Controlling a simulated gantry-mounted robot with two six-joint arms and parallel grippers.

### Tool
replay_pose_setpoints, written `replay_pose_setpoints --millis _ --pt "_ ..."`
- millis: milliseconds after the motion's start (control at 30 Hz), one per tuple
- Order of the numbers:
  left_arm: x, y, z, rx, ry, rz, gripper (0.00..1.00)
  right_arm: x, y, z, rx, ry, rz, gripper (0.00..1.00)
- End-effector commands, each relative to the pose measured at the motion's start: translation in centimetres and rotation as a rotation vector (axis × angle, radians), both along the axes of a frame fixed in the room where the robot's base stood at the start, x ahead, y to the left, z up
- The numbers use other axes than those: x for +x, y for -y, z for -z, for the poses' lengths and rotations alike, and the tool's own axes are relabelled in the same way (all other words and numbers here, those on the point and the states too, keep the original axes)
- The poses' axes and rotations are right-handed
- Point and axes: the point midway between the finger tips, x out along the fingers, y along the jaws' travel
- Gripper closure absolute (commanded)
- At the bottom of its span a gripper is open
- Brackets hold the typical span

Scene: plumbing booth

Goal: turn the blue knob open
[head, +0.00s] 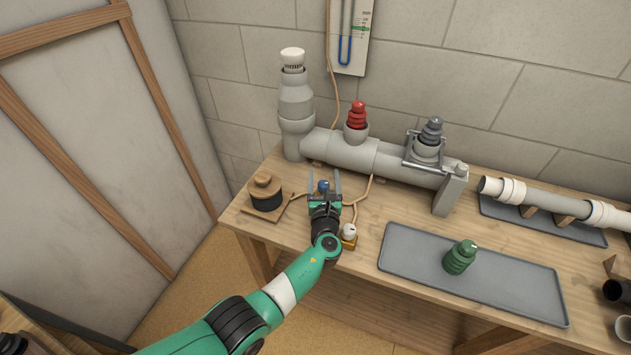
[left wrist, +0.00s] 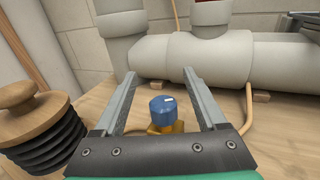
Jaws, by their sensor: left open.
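The blue knob (left wrist: 163,110) sits on a brass-coloured valve body on the wooden bench, with a white mark on its top. In the head view the blue knob (head: 323,186) shows just beyond my left gripper's palm. My left gripper (head: 324,182) is open, and its two fingers stand on either side of the knob. In the left wrist view the left gripper (left wrist: 156,80) has its fingers pointing past the knob toward the grey pipe, with a gap on both sides of the knob. The valve's lower part is hidden by the gripper. My right gripper does not show.
A wooden-topped black bellows (head: 265,192) stands left of the gripper. A white knob (head: 349,232) on a brass base is close on its right. The large grey pipe (head: 350,153) runs behind. A grey tray (head: 400,255) holding a green fitting (head: 460,257) lies to the right.

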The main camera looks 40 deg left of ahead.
Motion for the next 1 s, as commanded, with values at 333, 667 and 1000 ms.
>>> replay_pose_setpoints --millis 333,667,1000 --pt "-4.1 2.5 -7.0 -0.001 0.001 0.002 0.26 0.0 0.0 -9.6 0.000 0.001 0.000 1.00" --pt "-10.4 6.5 -9.8 0.000 -0.001 0.003 0.26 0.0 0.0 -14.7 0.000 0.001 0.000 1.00" --pt "-12.0 7.3 -10.1 0.001 -0.001 0.000 0.26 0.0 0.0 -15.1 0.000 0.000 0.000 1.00"
